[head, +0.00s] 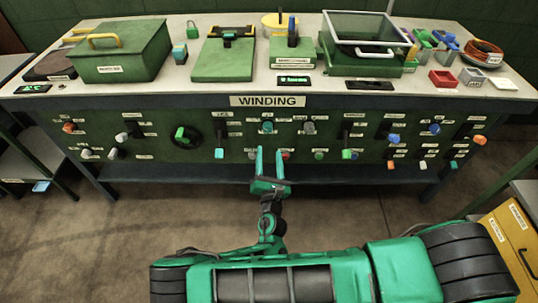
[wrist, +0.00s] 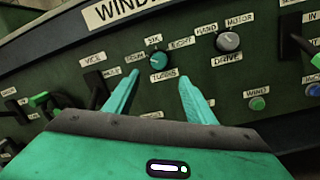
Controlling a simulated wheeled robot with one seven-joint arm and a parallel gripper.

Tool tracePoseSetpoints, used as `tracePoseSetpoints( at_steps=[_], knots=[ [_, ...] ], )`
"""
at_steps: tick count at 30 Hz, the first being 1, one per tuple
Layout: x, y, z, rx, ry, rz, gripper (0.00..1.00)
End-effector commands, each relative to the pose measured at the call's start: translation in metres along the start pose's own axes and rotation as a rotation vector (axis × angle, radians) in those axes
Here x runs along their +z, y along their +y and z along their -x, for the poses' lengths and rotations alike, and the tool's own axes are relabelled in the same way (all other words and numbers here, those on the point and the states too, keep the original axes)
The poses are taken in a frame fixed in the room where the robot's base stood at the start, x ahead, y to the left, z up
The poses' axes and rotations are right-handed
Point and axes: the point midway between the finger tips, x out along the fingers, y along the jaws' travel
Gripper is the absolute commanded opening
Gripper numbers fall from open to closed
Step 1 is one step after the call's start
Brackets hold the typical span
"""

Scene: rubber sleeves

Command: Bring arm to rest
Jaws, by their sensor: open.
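My gripper (head: 270,163) is green with two teal fingers. It is open and empty, held in front of the lower middle of the winding bench's dark green panel. The wrist view also shows my gripper (wrist: 156,88), its fingers spread and pointing at the panel. A teal knob (wrist: 158,61) appears between and beyond the fingertips, apart from them as far as I can tell. In the head view the teal knob (head: 267,127) sits just above the fingers. A grey knob (wrist: 228,41) is to its right. My arm reaches forward from my base.
The bench top (head: 180,75) carries a green box (head: 118,55), a glass-lidded tray (head: 362,40) and a red bin (head: 443,79). Knobs and levers stick out along the panel. A yellow drawer unit (head: 510,240) stands at right and a shelf at left. Open floor (head: 110,225) lies left of my arm.

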Motion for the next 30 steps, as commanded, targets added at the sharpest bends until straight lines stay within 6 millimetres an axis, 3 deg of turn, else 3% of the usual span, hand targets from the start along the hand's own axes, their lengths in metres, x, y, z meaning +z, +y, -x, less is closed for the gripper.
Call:
tracePoseSetpoints(
  at_steps=[20,25,30],
  knots=[
    [0.002,0.000,-0.001,-0.007,-0.003,-0.007,0.50],
    [0.028,-0.019,-0.015,-0.125,-0.050,-0.082,0.50],
    [0.076,-0.063,-0.032,-0.356,-0.147,-0.229,0.50]
  ],
)
